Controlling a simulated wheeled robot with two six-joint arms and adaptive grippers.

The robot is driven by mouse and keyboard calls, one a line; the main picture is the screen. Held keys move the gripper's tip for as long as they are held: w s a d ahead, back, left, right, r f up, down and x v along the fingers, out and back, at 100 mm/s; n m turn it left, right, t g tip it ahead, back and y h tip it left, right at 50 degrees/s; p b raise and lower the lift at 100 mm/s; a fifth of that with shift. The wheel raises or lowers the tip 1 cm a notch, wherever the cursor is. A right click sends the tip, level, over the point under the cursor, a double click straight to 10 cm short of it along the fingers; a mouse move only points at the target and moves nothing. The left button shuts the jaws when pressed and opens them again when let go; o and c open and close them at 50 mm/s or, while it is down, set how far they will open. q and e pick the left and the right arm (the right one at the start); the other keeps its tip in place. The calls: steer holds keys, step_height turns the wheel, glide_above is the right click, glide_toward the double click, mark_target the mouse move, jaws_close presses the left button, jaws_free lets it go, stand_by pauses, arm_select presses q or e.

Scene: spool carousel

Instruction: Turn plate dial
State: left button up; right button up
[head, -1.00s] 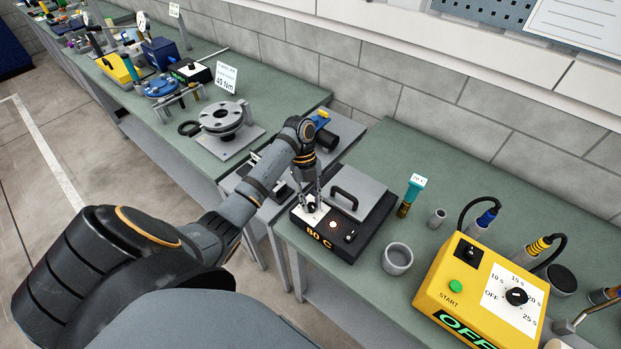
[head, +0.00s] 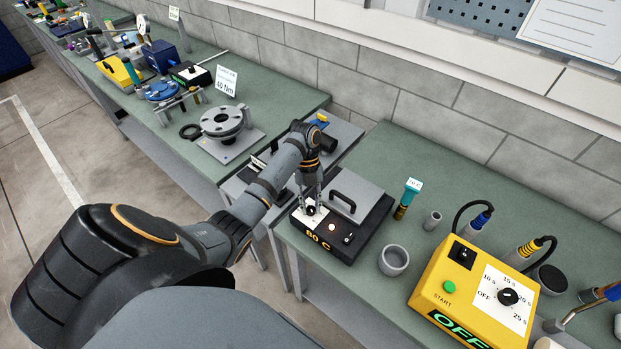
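The plate dial (head: 311,210) is a small dark knob on a white scale panel at the left of a black hot-plate unit (head: 345,252). My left gripper (head: 311,204) points down over it, one finger on each side, and appears shut on the knob. The fingers partly hide the dial and its scale. The orange display on the unit's front seems to read 80 C. A lit indicator and a small switch sit right of the dial. The grey plate (head: 352,193) with a dark handle is behind. My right gripper is not in view.
A grey cup (head: 393,260), a teal-topped probe (head: 406,199) with a tag, and a yellow timer box (head: 475,290) showing OFF stand to the right on the green bench. A round flanged fixture (head: 222,122) stands on the bench to the left. Bench behind the cup is fairly clear.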

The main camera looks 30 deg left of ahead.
arm_select(q)
steer(key=o, duration=0.4)
